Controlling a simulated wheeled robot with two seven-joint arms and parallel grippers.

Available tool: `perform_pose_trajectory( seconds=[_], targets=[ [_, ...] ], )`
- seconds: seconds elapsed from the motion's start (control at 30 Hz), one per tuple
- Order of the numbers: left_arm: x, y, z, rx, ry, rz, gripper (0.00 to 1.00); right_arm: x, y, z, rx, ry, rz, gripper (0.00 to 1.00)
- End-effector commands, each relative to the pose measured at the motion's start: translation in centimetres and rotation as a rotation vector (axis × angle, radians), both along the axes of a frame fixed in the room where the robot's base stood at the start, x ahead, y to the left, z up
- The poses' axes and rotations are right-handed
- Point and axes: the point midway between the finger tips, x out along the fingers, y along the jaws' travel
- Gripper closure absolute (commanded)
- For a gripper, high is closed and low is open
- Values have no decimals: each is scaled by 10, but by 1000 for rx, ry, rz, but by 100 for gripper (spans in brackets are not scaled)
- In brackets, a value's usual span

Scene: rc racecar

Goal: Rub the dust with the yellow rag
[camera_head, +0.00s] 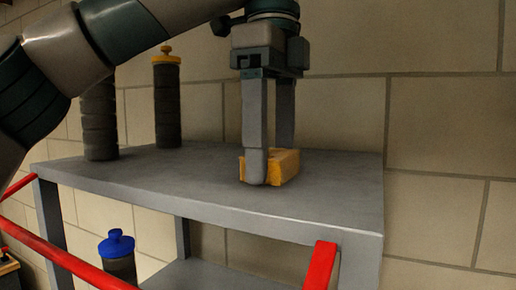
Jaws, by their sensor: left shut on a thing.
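A yellow rag (287,165), shaped like a small block, is on the grey table top (330,205), right of its middle. My left gripper (268,168) comes down from above and is shut on the rag, with its fingertips close to the table surface. One finger covers part of the rag's near side. I cannot make out any dust on the table top. My right gripper is not in view.
A dark bottle with a yellow cap (167,100) and another dark bottle (99,120) stand at the table's back left. A blue-capped bottle (118,255) stands below. Red rails (70,262) run in front. A block wall (440,130) is behind.

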Motion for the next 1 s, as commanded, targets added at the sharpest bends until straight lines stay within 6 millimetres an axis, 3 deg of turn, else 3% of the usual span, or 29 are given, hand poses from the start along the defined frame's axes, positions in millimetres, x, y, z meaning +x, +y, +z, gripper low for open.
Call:
perform_pose_trajectory(
  seconds=[0.57, 1.0],
  targets=[
    [-3, -8, 1, -1, -1, 0, 52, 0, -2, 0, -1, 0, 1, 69],
    [-13, -33, -2, -1, 0, -1, 52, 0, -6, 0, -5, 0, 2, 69]
  ],
)
